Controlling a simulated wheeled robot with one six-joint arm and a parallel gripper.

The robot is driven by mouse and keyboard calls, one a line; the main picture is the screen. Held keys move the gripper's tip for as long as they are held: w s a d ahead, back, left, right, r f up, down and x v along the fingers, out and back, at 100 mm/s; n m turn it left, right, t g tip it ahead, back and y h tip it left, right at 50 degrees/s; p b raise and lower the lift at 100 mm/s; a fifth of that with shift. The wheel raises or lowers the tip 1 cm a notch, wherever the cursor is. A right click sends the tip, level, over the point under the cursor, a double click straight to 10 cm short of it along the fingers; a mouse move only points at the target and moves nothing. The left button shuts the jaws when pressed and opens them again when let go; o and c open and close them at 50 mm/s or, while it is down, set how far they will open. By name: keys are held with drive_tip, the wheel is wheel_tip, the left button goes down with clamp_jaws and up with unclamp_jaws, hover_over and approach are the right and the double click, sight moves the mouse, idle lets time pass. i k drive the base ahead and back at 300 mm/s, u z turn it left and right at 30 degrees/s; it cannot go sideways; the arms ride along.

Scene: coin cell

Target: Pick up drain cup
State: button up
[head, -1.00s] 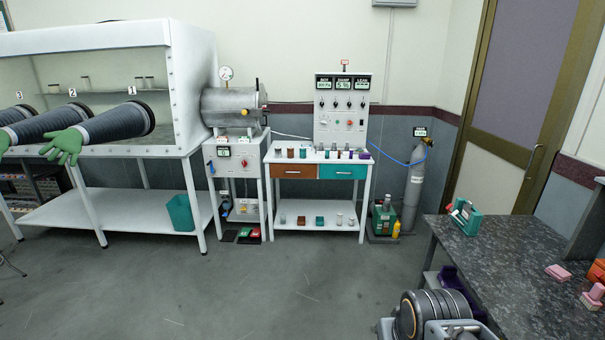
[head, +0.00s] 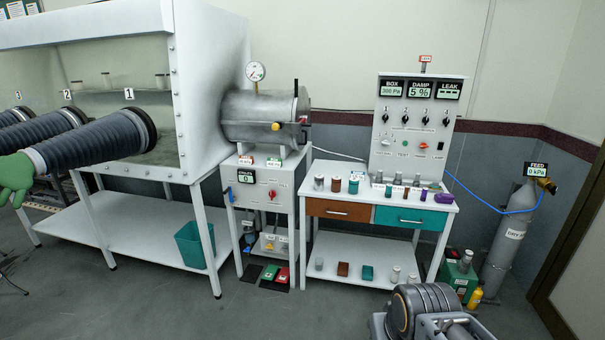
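I cannot tell which object is the drain cup. Several small cups and jars in grey, brown and teal, with a purple piece (head: 437,197) at the right, stand on the top of a white bench (head: 345,172). On its lower shelf stand a brown block-like piece (head: 343,269), a teal one (head: 367,272) and several grey cylinders, one at the left (head: 319,264). Labels there are too small to read. Part of my arm shows at the bottom right, in front of the bench and apart from it. My gripper's fingers are not in view.
A glovebox on a white frame (head: 108,222) fills the left, with a teal bin (head: 192,244) beneath. A pump cabinet (head: 265,193) adjoins the bench. A green canister (head: 457,279) and a grey gas cylinder (head: 510,240) stand right.

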sight(319, 261)
drive_tip(key=u, duration=0.2)
drive_tip(key=i, duration=0.55)
drive_tip(key=u, duration=0.75)
drive_tip(key=i, duration=0.75)
drive_tip(key=z, duration=0.45)
drive_tip(key=i, duration=0.6)
drive_tip(key=z, duration=0.6)
